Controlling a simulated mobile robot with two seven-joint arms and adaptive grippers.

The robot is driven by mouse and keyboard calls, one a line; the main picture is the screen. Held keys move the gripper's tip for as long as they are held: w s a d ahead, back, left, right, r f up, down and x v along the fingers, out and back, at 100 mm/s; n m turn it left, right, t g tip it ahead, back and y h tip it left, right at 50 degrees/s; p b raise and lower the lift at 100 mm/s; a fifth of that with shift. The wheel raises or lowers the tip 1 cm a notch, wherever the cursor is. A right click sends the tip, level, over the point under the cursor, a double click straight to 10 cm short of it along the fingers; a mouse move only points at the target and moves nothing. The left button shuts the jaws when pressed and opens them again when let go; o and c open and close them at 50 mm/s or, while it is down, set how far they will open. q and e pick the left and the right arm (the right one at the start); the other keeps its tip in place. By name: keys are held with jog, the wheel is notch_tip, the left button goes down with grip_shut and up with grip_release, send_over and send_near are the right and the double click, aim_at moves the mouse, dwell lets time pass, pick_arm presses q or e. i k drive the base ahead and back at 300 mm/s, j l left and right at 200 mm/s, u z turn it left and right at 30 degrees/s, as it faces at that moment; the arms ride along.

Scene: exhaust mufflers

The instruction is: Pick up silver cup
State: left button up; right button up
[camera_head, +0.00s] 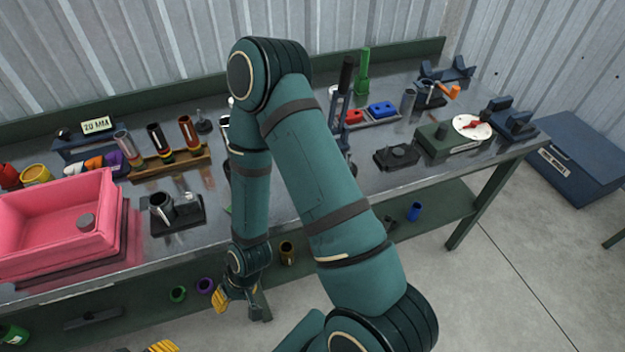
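A silver cup-like cylinder (161,206) sits tilted in a black stand (186,214) on the workbench, right of the pink bin. Other silver-grey cylinders stand at the left rack (124,144) and at the back right (407,100); I cannot tell for certain which is the silver cup. My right arm crosses the middle of the view and hides part of the bench. Its gripper (237,298) hangs low in front of the bench, apart from the cylinders, and looks open and empty. Only a yellow tip of what looks like my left gripper (161,346) shows at the bottom edge.
The pink bin (50,215) holds a small grey piece. A wooden rack (170,163) holds coloured tubes. Tools, blue and red blocks and a white dial (472,127) crowd the right side. A lower shelf (440,208) carries small rings and cups. A blue chest (575,160) stands right.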

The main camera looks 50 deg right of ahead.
aim_at(86, 223)
jog(key=l+z, duration=0.1)
jog(key=z, duration=1.3)
jog(key=u, duration=1.6)
jog(key=j+z, duration=0.1)
jog(key=z, duration=0.7)
jog(key=j+z, duration=0.35)
jog(key=z, duration=0.15)
jog(key=j+z, duration=0.5)
jog(key=k+j+z, duration=0.15)
jog(key=j, duration=0.25)
jog(key=k+j+z, duration=0.2)
jog(key=j, duration=0.15)
jog(key=i+j, duration=0.1)
jog(key=j, duration=0.15)
jog(key=i+j, duration=0.1)
jog(key=j, duration=0.2)
